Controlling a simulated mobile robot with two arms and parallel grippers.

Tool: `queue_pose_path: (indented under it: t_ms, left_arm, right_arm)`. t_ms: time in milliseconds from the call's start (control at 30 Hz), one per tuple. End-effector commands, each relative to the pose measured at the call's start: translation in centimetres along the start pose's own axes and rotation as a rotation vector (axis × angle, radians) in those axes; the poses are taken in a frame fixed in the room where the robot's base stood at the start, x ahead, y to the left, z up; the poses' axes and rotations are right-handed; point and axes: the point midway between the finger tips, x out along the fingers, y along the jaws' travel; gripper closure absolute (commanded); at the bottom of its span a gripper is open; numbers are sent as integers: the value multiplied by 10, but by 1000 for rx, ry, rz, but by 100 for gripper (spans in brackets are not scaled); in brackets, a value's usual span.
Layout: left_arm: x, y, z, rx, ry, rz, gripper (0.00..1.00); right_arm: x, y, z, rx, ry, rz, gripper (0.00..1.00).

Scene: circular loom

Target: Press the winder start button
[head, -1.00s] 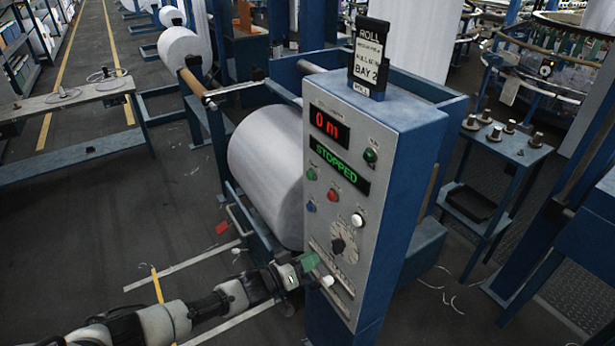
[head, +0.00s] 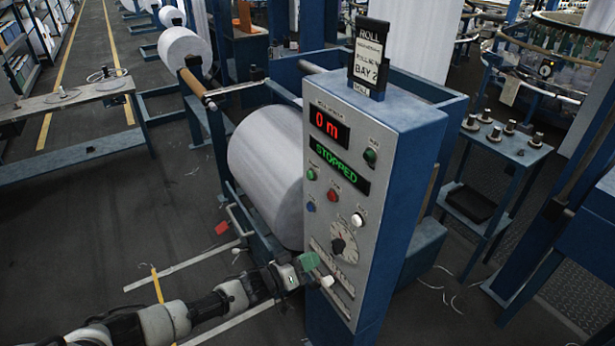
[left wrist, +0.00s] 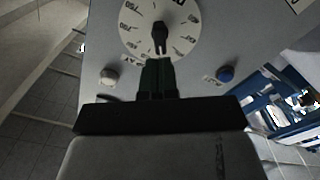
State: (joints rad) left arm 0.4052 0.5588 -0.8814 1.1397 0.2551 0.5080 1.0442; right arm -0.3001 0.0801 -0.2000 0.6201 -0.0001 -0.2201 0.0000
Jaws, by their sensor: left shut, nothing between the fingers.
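The winder control panel (head: 345,160) stands at the middle of the head view, its displays reading "0 m" and "STOPPED". A green button (head: 311,174) sits at its left edge below the displays; its label is too small to read. A red button (head: 333,195), a blue button (head: 311,207) and a white button (head: 357,219) sit lower, above a round dial (head: 343,242). My left gripper (head: 309,261) is shut and empty, low in front of the panel. Contact cannot be told.
A white fabric roll (head: 268,170) lies in the blue frame left of the panel. A sign reading "BAY 2" (head: 369,55) stands on top. A white knob (head: 327,281) sits low on the panel. A side table (head: 505,150) stands right.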

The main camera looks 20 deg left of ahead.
Motion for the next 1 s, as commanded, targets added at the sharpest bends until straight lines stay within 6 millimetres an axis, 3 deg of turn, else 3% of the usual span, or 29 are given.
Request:
queue_pose_path:
  t_ms: [133, 267, 567, 800, 1000]
  left_arm:
    - [2, -2, -6, -64, 33, -4, 100]
    - [7, -6, -25, -276, 135, -10, 100]
    - [5, -26, -100, -1111, 488, 108, 100]
    - [-11, -42, -147, -1796, 684, 364, 100]
    - [-27, -49, -175, -2299, 739, 640, 100]
  right_arm:
    - [5, 0, 0, 0, 0, 0, 100]
    - [18, 0, 2, 0, 0, 0, 100]
    - [57, -1, 5, 0, 0, 0, 100]
    - [87, -2, 8, 0, 0, 0, 100]
    - [109, -2, 10, 0, 0, 0, 100]
